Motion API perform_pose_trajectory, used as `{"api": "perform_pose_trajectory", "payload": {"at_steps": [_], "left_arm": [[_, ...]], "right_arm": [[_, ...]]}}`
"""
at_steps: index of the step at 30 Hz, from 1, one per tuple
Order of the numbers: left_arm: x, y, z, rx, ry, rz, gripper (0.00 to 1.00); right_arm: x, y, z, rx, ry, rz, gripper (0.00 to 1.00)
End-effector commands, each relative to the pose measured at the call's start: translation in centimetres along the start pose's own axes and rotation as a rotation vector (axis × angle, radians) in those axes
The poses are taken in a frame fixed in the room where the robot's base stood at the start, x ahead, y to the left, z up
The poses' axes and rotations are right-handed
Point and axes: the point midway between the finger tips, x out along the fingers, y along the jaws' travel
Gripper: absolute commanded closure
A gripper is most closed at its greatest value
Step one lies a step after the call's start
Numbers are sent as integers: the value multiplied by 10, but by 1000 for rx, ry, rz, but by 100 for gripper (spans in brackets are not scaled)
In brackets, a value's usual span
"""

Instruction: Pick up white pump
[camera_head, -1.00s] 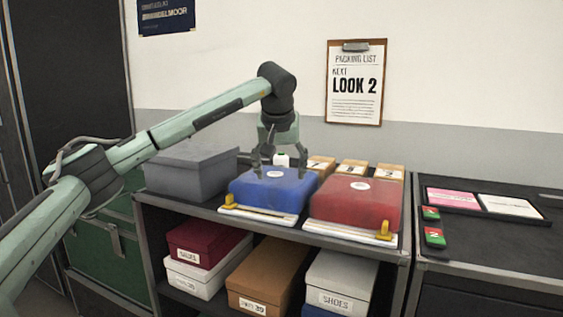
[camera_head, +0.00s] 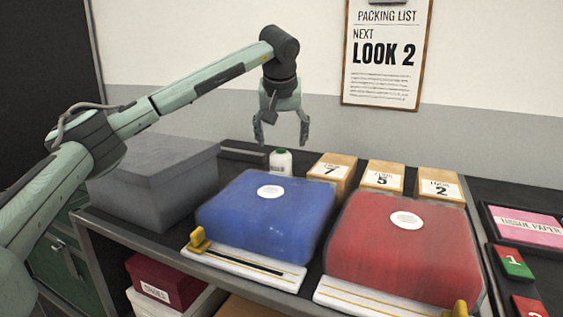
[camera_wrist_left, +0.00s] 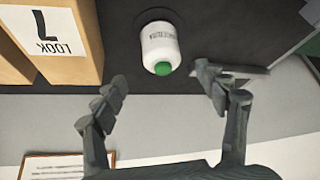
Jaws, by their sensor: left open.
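A small white bottle with a green cap (camera_head: 281,163) stands upright on the shelf top behind the blue box. No thing is clearly recognisable as a white pump. My left gripper (camera_head: 280,140) is open and empty, fingers pointing down, apart from the bottle and above it in the head view. In the left wrist view the bottle (camera_wrist_left: 160,46) lies ahead of the gripper (camera_wrist_left: 160,84), in line with the gap between the fingers, with dark print on its side. My right gripper is not in view.
A blue box (camera_head: 268,218) and a red box (camera_head: 402,245) stand in front. Numbered tan boxes, including one marked 7 (camera_head: 331,173), stand right of the bottle. A grey box (camera_head: 155,180) is at the left. The wall (camera_head: 200,85) rises close behind.

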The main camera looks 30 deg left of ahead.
Motion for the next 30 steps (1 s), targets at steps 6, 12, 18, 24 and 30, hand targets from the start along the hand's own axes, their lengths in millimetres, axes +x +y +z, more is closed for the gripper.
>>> {"api": "perform_pose_trajectory", "payload": {"at_steps": [6,12,18,24,30], "left_arm": [[24,-1,1,0,-3,-2,27],[53,-4,0,0,-5,-2,27],[74,-4,-1,0,-1,-1,27],[75,-3,-1,1,0,0,27],[75,-3,-1,1,0,0,47]], "right_arm": [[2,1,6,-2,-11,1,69],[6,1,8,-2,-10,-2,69],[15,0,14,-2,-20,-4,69],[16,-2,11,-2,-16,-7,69],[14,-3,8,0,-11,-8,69]]}}
